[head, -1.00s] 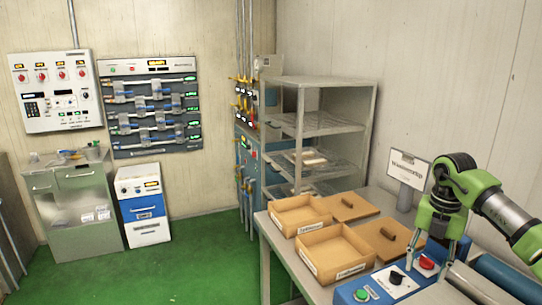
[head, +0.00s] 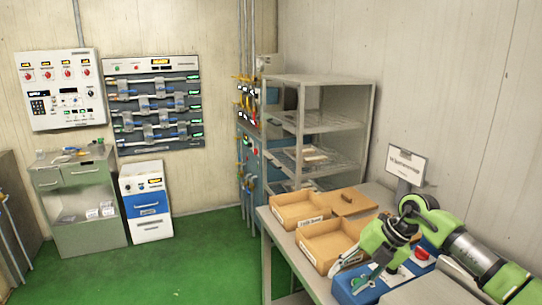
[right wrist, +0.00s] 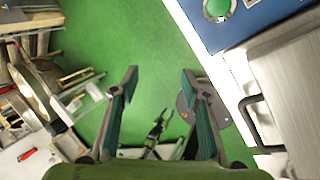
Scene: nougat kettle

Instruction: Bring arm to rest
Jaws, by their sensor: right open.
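My right arm comes in from the right over the bench in the head view. Its green gripper (head: 360,272) hangs tilted toward the front left, over or in front of the blue control box (head: 346,292). In the right wrist view, the two fingers (right wrist: 160,80) stand wide apart with nothing between their tips. Green floor shows beyond them. The box's green button (right wrist: 217,8) lies at the top right there. My left gripper does not show in the head view.
Two open cardboard-coloured boxes (head: 300,208) stand on the bench, with a lid (head: 352,204) behind. A sign (head: 405,165) stands at the back near my arm. A wire shelf (head: 322,125) is behind the bench. Green floor (head: 190,262) to the left is clear.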

